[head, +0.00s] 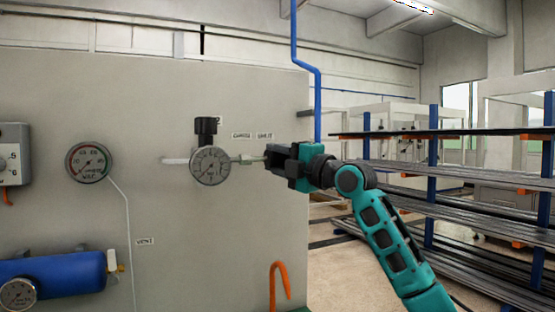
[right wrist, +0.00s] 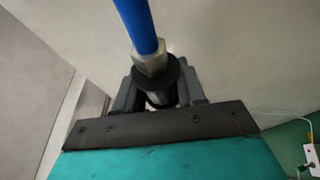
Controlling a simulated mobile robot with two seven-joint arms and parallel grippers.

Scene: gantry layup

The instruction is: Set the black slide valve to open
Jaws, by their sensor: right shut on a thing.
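The black slide valve (right wrist: 161,92) shows in the right wrist view as a round black sleeve below a metal nut at the end of a blue pipe (right wrist: 138,25). My right gripper (right wrist: 163,98) is shut on the sleeve, with a dark finger on each side. In the head view, my right gripper (head: 277,160) is at the grey panel, right of the round gauge (head: 210,166), and hides the valve. Two small labels (head: 252,135) sit on the panel above the line there; I cannot read them surely. My left gripper is not in view.
A rack of long bars (head: 460,199) stands at right, behind my arm.

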